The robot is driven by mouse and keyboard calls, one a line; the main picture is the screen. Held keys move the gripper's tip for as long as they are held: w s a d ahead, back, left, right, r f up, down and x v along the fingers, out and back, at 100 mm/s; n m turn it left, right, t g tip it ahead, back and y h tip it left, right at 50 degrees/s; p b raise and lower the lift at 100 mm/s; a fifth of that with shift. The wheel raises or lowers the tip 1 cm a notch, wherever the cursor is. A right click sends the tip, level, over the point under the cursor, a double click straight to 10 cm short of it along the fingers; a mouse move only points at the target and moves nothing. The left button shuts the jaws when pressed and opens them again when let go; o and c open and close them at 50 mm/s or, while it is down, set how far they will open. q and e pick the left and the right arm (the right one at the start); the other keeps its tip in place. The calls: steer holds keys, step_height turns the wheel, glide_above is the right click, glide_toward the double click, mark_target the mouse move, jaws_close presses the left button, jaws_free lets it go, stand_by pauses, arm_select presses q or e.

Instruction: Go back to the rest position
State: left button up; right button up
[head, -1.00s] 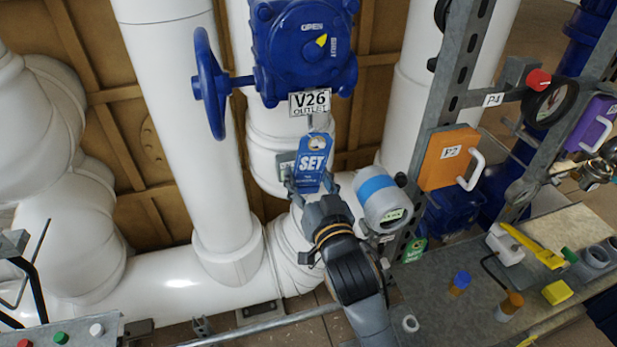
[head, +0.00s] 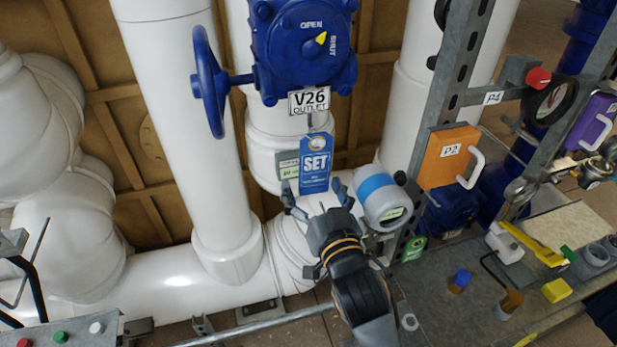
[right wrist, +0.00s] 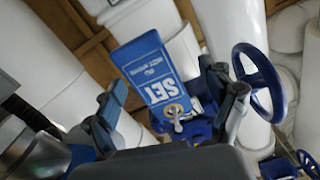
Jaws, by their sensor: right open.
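My right gripper (head: 318,201) is open and empty in the head view, just below the blue SET tag (head: 315,163). The tag hangs under the V26 OUTLET plate (head: 311,100) of the blue valve (head: 305,45), apart from the fingers. In the right wrist view the tag (right wrist: 152,75) shows upside down beyond and between the spread fingers (right wrist: 168,112). The valve's blue handwheel (right wrist: 262,82) is at right there.
A grey gauge with a blue band (head: 380,198) stands close to the right of my right gripper. An orange P2 box (head: 449,157) hangs on the steel frame. A grey bench (head: 470,305) with several small items lies at lower right. White pipes (head: 185,130) stand at left.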

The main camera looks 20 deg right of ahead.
steer(key=s, duration=0.4)
steer(key=s+a+f+n+g+b, duration=0.1)
steer(key=s+f+g, duration=0.15)
steer(key=f, duration=1.15)
steer(key=s+a+f+n+g+y+b, duration=0.1)
steer(key=f+n+g, duration=0.15)
steer(key=f, duration=1.05)
steer(key=s+a+f+g+b, duration=0.1)
steer(key=f+g, duration=0.2)
steer(key=f, duration=1.1)
steer(key=s+d+f+g, duration=0.2)
steer(key=s+f, duration=0.5)
steer(key=f, duration=0.4)
steer(key=s+d+f+g, duration=0.2)
steer(key=s+f, duration=0.4)
steer(key=s, duration=0.3)
steer(key=s+d+f+g+h+b, duration=0.1)
steer(key=s+d+f+g, duration=0.1)
steer(key=s+d+f, duration=0.3)
steer(key=s+d+f+g+b, duration=0.1)
steer(key=s+d+f+g, duration=0.2)
steer(key=s+f, duration=0.4)
steer(key=s+d+n, duration=0.1)
steer(key=s, duration=0.5)
steer(key=shift+s+d+f+h, duration=0.2)
steer(key=shift+d+f+h, duration=0.05)
steer(key=shift+f+h, duration=0.05)
